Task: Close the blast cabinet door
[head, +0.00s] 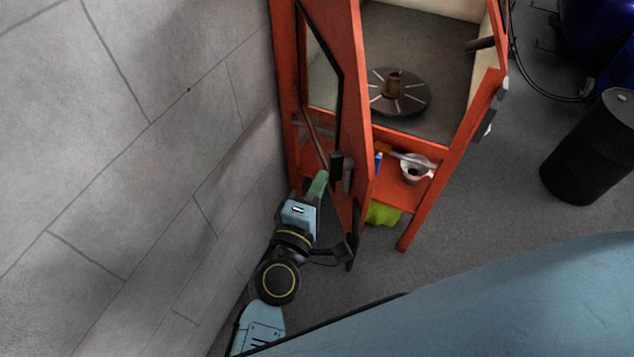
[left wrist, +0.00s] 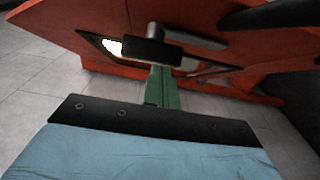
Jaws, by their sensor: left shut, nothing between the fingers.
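The orange blast cabinet (head: 437,152) stands ahead with its door (head: 354,120) swung open toward me, on the cabinet's left side. The door has a window and a dark handle (head: 337,167). My left gripper (head: 318,184) is shut and empty, with its green fingers right by the handle on the door's left face. In the left wrist view the orange door (left wrist: 190,25) fills the top, and the dark handle (left wrist: 158,53) lies just past the green fingertips (left wrist: 161,85). I cannot tell whether they touch. My right gripper is not in view.
A grey block wall (head: 130,150) runs close along the left of the door and my left arm. Inside the cabinet is a round turntable (head: 398,92); a metal funnel (head: 413,172) sits below. A black drum (head: 592,150) stands at right on open floor.

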